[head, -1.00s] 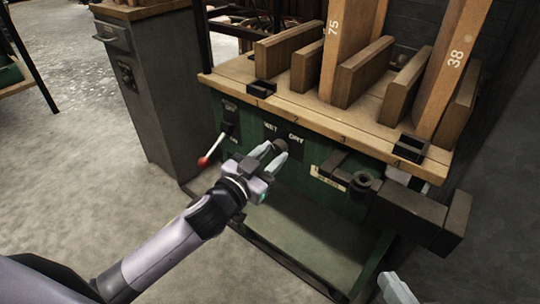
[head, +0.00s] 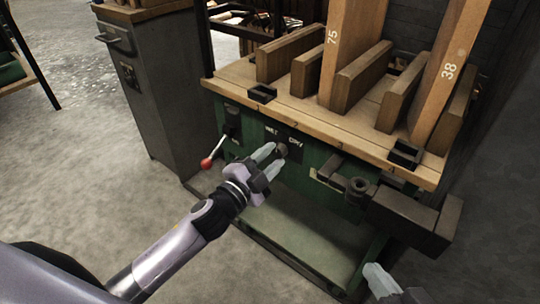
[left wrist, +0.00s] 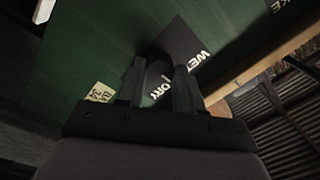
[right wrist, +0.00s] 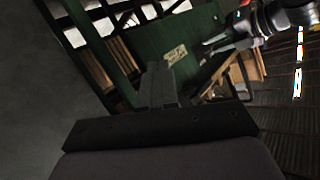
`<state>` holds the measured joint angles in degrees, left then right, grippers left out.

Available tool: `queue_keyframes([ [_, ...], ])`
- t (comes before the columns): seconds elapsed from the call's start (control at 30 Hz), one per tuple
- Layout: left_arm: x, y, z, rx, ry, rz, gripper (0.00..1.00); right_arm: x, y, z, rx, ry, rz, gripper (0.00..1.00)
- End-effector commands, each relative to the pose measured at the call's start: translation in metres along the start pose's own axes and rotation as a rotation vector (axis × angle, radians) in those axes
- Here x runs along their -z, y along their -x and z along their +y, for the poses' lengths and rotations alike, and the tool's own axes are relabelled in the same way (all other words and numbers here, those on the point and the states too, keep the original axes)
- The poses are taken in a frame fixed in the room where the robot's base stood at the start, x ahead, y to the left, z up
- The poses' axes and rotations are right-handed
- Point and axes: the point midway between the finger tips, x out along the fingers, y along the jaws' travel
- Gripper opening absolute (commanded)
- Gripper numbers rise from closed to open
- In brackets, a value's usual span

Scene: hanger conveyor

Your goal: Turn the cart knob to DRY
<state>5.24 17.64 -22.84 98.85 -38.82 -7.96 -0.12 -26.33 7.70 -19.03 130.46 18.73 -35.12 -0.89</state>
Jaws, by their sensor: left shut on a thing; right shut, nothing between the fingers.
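The cart knob (head: 281,149) is a small dark knob on a black plate (head: 297,140) marked WET and DRY, on the green front of the cart. My left gripper (head: 272,155) has its fingers closed around the knob. In the left wrist view the knob (left wrist: 158,70) sits between the fingertips, and the WET and DRY lettering shows beside them. The knob's exact pointing direction is hidden by the fingers. My right gripper (head: 375,275) is at the lower right, apart from the cart and empty; its shut fingers (right wrist: 157,78) show in the right wrist view.
A red-tipped lever (head: 206,163) stands left of the knob. A dark vise-like block (head: 405,212) juts out at the right. Wooden boards (head: 350,50) stand on the cart's top (head: 335,118). A grey cabinet (head: 160,85) stands left. Open floor lies in front.

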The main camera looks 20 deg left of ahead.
Motion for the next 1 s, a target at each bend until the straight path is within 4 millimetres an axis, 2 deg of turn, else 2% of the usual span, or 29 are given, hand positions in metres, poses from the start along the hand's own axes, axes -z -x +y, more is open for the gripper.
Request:
queue_keyframes([
  [0.6,-0.0001,0.0,-0.0013,0.005,-0.556,0.03,0.06,-0.0061,0.008,0.0086,-0.042,0.033,-0.027,0.0],
  [1.0,-0.0003,-0.0001,-0.0015,0.007,-0.754,0.041,0.06,-0.0047,0.0084,0.0088,-0.045,0.038,-0.025,0.0],
])
